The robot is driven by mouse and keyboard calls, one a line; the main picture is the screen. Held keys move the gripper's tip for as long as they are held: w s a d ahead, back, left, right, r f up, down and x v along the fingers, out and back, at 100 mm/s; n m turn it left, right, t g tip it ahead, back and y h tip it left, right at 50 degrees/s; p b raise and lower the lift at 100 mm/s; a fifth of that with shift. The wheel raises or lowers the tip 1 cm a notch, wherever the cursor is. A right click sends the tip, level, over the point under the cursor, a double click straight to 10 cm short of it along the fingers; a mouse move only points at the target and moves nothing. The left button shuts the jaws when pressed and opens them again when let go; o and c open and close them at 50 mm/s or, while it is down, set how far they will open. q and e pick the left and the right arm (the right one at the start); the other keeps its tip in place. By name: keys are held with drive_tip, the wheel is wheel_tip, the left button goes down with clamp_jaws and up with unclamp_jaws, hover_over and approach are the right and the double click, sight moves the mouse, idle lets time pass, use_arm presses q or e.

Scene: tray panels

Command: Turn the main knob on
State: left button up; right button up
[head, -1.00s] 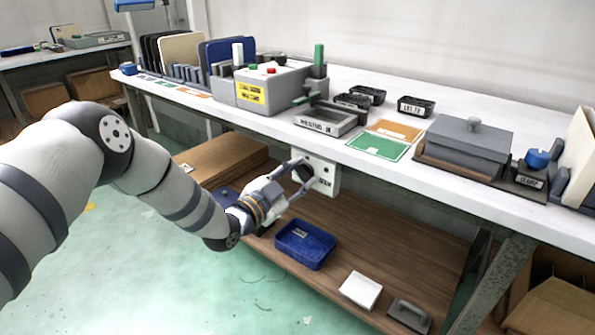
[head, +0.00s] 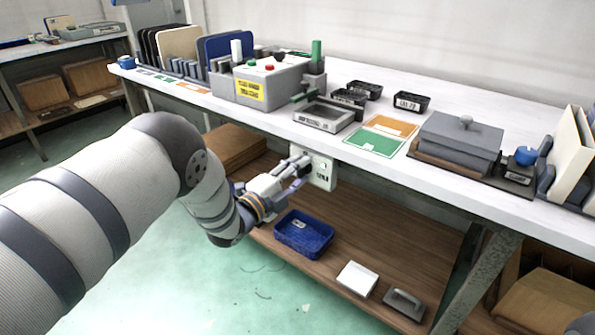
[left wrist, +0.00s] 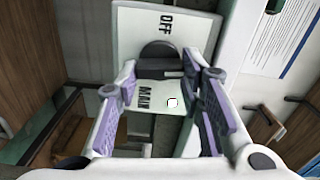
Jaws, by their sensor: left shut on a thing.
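The main knob (left wrist: 160,60) is a dark round knob with a grip bar, on a pale panel (left wrist: 190,25) marked OFF and MAIN in the left wrist view. In the head view the panel (head: 322,172) hangs under the table's front edge. My left gripper (head: 302,170) reaches the panel from the left and its fingers cover most of the knob. In the left wrist view the left gripper's fingers (left wrist: 168,80) stand on both sides of the knob's bar, shut on it. My right gripper is not in view.
The white tabletop (head: 400,172) overhangs the panel. Below is a wooden shelf (head: 345,225) with a blue tray (head: 303,234), a white block (head: 357,280) and a grey handled tool (head: 404,304). A grey box with buttons (head: 272,82) stands on the table.

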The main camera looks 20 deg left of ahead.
use_arm(q)
drive_tip(key=shift+m, duration=0.6)
drive_tip(key=o, duration=1.2)
drive_tip(key=shift+c, duration=0.2)
drive_tip(key=v, duration=1.2)
